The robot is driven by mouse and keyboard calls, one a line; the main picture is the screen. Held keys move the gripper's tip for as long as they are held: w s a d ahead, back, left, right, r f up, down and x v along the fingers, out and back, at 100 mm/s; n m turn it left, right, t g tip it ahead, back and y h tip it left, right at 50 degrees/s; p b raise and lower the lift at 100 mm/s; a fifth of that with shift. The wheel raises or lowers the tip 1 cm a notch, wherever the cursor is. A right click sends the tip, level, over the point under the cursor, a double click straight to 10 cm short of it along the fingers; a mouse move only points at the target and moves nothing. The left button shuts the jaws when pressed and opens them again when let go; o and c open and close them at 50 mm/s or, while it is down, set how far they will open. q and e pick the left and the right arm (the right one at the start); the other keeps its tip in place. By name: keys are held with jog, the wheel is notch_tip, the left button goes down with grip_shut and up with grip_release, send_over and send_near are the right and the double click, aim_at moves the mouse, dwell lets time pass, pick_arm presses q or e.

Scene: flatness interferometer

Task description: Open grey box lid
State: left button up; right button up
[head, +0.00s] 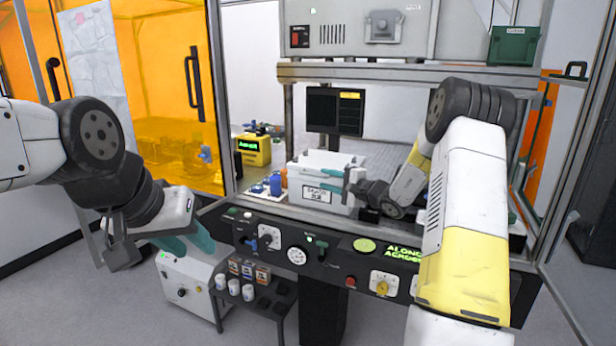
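The light grey box (294,191) with a printed label on its front stands on the bench inside the frame, at the middle of the head view. Its lid (316,161) appears to lie shut on top. My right gripper (326,180) reaches in from the right, with its two teal fingers apart, one above the other, in front of the box's right side. I see nothing between them; whether they touch the box is unclear. My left gripper (186,243) hangs at the left, outside the bench, away from the box. Its teal fingers are partly hidden by its own body.
A dark control panel (297,256) with knobs and switches runs along the bench front. A small monitor (335,111) stands behind the box. Blue and orange bottles (275,184) are close on its left. A shelf (360,73) crosses above. A small rack (262,292) stands below.

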aim_at(317, 176)
jog(key=x, duration=0.6)
jog(key=shift+w+a, duration=0.2)
jog(key=shift+a, duration=0.05)
grip_shut()
dwell(1.2)
